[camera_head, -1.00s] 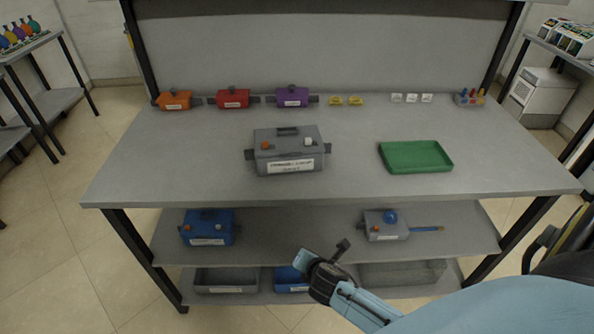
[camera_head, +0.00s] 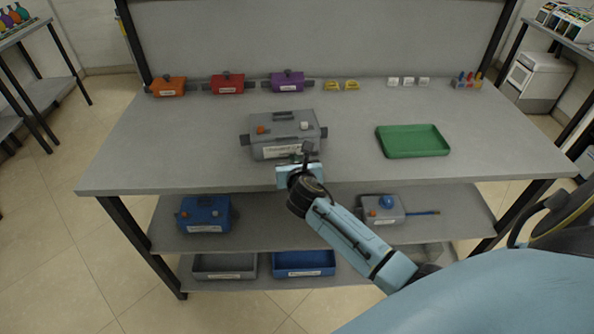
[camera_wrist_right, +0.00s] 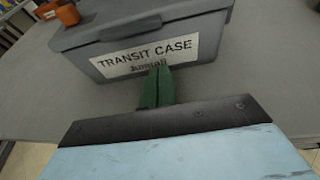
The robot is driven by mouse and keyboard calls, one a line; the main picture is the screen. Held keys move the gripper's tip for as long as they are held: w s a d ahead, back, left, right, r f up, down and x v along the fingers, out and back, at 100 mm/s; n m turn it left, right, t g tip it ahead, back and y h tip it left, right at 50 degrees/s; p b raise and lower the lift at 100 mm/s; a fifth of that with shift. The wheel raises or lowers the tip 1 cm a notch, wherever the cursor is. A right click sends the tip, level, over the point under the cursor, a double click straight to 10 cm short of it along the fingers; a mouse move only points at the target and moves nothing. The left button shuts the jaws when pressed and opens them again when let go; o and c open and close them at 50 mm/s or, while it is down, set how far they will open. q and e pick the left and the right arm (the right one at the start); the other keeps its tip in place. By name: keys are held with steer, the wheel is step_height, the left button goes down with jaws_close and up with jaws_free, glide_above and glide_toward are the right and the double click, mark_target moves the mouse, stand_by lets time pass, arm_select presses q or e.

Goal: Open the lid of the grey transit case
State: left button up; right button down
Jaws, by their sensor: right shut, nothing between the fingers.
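The grey transit case (camera_head: 284,133) stands on the table near its front edge, with its lid down. It has a dark handle on top, an orange knob (camera_head: 261,130) at left and a white knob (camera_head: 304,125) at right. In the right wrist view its front label (camera_wrist_right: 147,56) reads "TRANSIT CASE". My right gripper (camera_head: 304,158) is at the front of the case, near the label. In the right wrist view its green fingers (camera_wrist_right: 157,84) are together and empty, overlapping the label's lower edge; I cannot tell whether they touch. My left gripper is not in view.
A green tray (camera_head: 413,153) sits to the right of the case. Orange (camera_head: 168,88), red (camera_head: 228,86) and purple (camera_head: 287,83) boxes line the back. The table between case and tray is clear. A blue box (camera_head: 205,214) stands on the shelf below.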

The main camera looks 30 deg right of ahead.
mark_target(292, 144)
steer(key=shift+w+d+r+p, duration=0.15)
steer(key=shift+r+p, duration=0.3)
steer(key=shift+r, duration=0.5)
steer(key=shift+w+a+r+p, duration=0.1)
steer(key=shift+r+p, duration=0.3)
steer(key=shift+r, duration=0.55)
